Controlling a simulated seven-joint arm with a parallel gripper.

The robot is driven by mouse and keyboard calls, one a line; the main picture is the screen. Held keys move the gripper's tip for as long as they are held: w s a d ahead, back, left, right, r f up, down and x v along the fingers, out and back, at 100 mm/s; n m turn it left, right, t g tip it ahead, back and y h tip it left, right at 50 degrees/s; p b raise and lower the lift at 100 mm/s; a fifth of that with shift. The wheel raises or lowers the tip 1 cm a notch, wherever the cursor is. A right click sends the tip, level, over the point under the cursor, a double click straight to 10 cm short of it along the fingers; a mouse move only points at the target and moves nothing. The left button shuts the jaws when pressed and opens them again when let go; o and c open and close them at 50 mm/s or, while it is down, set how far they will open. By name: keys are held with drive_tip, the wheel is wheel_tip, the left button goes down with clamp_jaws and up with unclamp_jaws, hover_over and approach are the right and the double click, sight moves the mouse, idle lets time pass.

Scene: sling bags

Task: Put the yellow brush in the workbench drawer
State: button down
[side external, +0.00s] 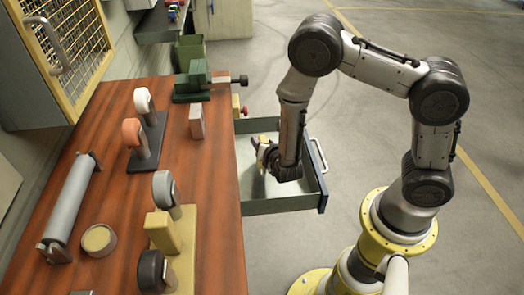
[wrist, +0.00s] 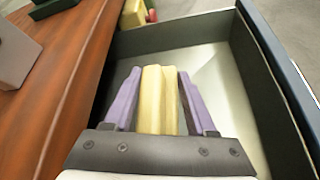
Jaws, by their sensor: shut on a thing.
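The yellow brush (wrist: 157,100) is between the purple fingers of my gripper (wrist: 157,85) in the wrist view, and my gripper is shut on it. In the side view the gripper (side external: 262,150) reaches down into the open workbench drawer (side external: 283,205). A small yellow part of the brush (side external: 263,153) shows there. The drawer (wrist: 270,95) is pulled out, and its pale floor shows beneath the brush. I cannot tell whether the brush touches the drawer floor. Its lower end is partly hidden by the gripper.
The wooden workbench (side external: 220,225) lies left of the drawer. On it are a green vise (side external: 192,85), a grey block (side external: 197,121), a grey roller (side external: 70,200), and stands with rounded pieces. The drawer walls stand around my gripper. The drawer floor looks otherwise empty where visible.

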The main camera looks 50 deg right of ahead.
drive_tip(key=shift+w+f, duration=0.15)
drive_tip(key=shift+f, duration=0.05)
drive_tip(key=shift+w+f, duration=0.2)
drive_tip(key=shift+f, duration=1.5)
drive_tip(key=shift+f, duration=0.15)
drive_tip(key=shift+c, duration=1)
unclamp_jaws()
